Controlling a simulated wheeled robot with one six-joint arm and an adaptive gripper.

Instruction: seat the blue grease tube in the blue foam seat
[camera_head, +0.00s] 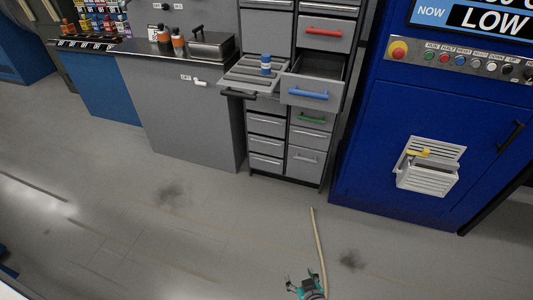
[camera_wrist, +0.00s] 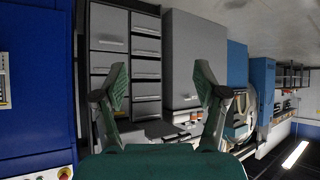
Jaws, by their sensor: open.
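A small blue and white tube (camera_head: 265,64), which looks like the blue grease tube, stands upright on a grey pulled-out shelf (camera_head: 245,78) of the drawer cabinet. Beside it on the right, a drawer with a blue handle (camera_head: 308,94) is pulled open. I cannot make out the blue foam seat; most of the drawer's inside is dark or hidden. My gripper (camera_head: 305,280) is low at the bottom of the head view, far from the cabinet. In the wrist view my gripper (camera_wrist: 160,84) is open, with nothing between its fingers.
A blue machine (camera_head: 400,130) with a button panel and a small vent box stands at the right. A grey counter (camera_head: 180,100) holds bottles and a metal box at the left. A pale rod-like strip (camera_head: 318,240) shows near my gripper. The floor before the cabinet is otherwise clear.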

